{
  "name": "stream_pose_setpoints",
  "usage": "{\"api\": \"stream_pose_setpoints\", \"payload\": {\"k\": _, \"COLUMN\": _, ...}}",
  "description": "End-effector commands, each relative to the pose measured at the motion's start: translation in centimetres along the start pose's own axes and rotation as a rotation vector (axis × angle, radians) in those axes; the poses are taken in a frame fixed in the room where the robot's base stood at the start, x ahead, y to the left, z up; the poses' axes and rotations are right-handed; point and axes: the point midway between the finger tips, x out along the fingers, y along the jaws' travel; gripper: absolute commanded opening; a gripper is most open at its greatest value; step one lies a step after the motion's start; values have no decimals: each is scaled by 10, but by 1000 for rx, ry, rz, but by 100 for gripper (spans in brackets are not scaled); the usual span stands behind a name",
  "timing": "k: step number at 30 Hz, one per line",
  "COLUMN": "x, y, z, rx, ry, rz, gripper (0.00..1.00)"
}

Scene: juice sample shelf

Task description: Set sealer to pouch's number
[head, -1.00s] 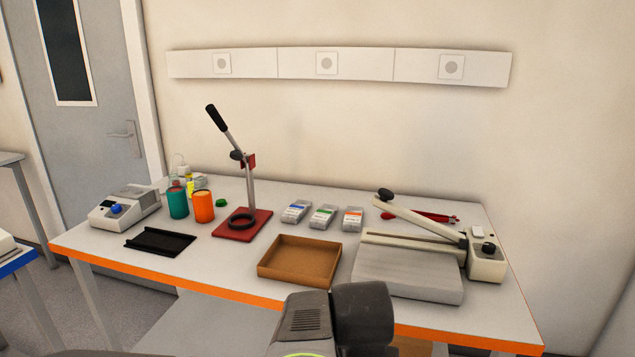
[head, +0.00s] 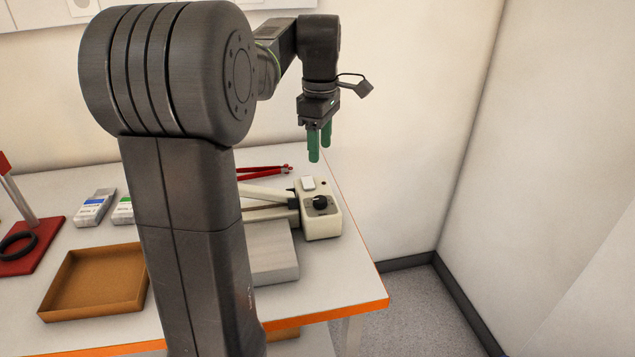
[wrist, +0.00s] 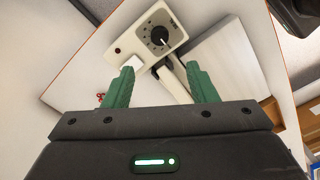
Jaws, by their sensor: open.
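The sealer (head: 322,222) is a cream unit with a black dial knob (head: 320,202) and a white switch on top, at the right end of the table. In the wrist view the sealer (wrist: 146,28) shows its knob (wrist: 159,36) with a white pointer mark; the numbers are too small to read. My gripper (head: 320,152) has green fingers pointing down, above and behind the knob. It is open and empty, and apart from the sealer. Two pouches, one with a blue label (head: 94,207) and one with a green label (head: 123,211), lie left of my arm. My arm hides other pouches.
A brown tray (head: 95,318) stands at the table's front. A red stand (head: 30,245) is at the left edge. Red-handled pliers (head: 265,171) lie behind the sealer's arm. The wall is close behind, and the table's right edge is near the sealer.

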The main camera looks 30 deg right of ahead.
Motion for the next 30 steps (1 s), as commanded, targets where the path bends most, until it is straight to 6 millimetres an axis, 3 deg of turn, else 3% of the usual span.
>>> {"api": "stream_pose_setpoints", "payload": {"k": 5, "x": 12, "y": 2, "z": 1, "rx": -10, "ry": 0, "rz": -3, "gripper": 52}}
{"api": "stream_pose_setpoints", "payload": {"k": 21, "x": 117, "y": 1, "z": 1, "rx": -8, "ry": 0, "rz": -2, "gripper": 52}}
{"api": "stream_pose_setpoints", "payload": {"k": 30, "x": 137, "y": 2, "z": 1, "rx": -8, "ry": 1, "rz": 0, "gripper": 52}}
